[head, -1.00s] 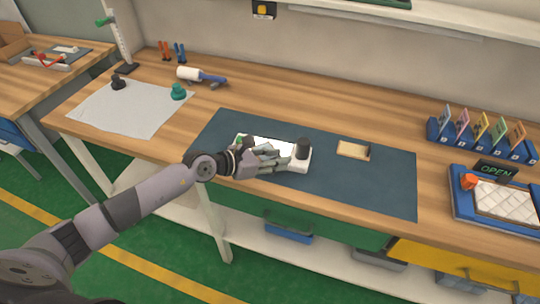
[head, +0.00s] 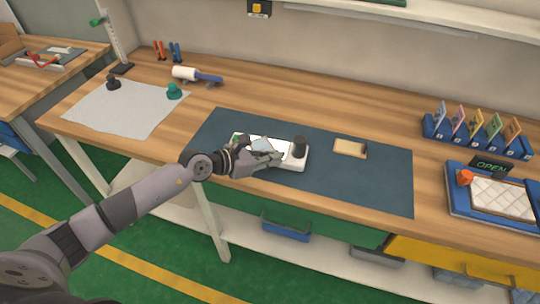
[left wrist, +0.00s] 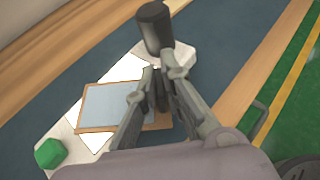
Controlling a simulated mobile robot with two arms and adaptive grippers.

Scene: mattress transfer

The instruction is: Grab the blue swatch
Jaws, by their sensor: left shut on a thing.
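A pale blue-grey swatch with a tan border (left wrist: 118,104) lies over the bright panel of a white device in the left wrist view. In the head view it is a small pale patch (head: 260,144) over the panel. My left gripper (head: 277,159) is shut on its near edge, and the fingers (left wrist: 160,92) cover that edge. Whether the swatch touches the panel is unclear. The white device (head: 294,162) has a black knob (head: 300,146) at its right end and a green button (left wrist: 50,153) at the other. My right gripper is not in view.
The device stands on a dark blue mat (head: 385,180). A tan-framed tile (head: 350,148) lies to its right. A blue rack (head: 480,141) of coloured cards and a blue tray (head: 465,205) with a quilted white pad stand farther right. A grey cloth (head: 130,110) lies at left.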

